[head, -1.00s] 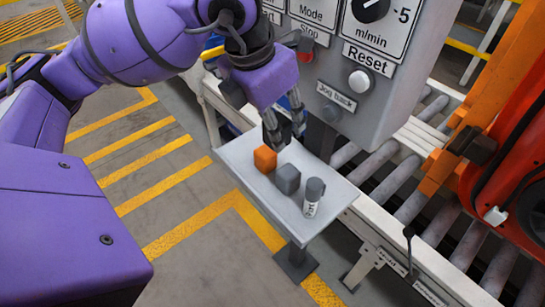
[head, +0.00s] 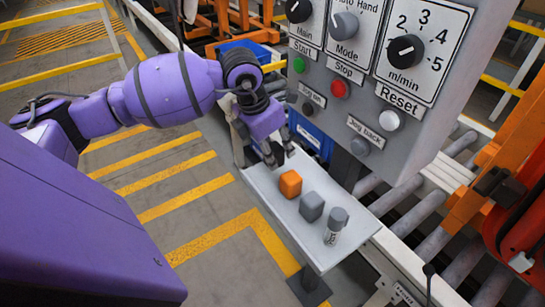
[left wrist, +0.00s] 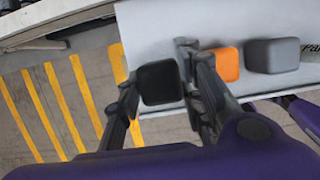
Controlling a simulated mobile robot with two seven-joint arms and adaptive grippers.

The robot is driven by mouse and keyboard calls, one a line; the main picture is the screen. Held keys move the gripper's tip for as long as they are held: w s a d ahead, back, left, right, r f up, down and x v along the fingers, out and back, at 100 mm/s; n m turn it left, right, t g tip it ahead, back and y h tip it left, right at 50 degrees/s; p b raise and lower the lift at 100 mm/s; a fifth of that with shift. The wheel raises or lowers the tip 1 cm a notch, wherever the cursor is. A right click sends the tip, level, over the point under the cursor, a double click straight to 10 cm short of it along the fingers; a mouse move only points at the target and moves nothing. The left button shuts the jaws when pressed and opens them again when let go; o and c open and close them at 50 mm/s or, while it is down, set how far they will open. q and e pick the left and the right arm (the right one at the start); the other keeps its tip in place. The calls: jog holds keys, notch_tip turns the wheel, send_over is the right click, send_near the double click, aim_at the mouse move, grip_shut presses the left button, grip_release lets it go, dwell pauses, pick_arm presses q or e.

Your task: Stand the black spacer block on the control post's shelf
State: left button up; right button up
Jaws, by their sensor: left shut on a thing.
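The black spacer block (left wrist: 160,82) shows in the left wrist view between the fingers of my left gripper (left wrist: 157,84), which is shut on it. In the head view my left gripper (head: 279,155) is at the far left end of the grey shelf (head: 262,183), beside the orange block, and its fingers hide the black block. I cannot tell whether the black block touches the shelf. My right gripper is not in view.
The control panel (head: 365,90) with knobs and buttons rises behind. A roller conveyor (head: 415,215) runs to the right.

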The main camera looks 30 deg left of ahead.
pick_arm(q)
jog(key=shift+w+a+f, duration=0.1)
jog(key=shift+a+f, duration=0.05)
jog(key=shift+f, duration=1.6)
jog(key=shift+f, duration=0.15)
jog(key=o, duration=1.2)
jog(key=shift+r, duration=0.35)
jog(key=v, duration=1.1)
jog(key=shift+a+r, duration=0.1)
jog(key=shift+r, duration=0.2)
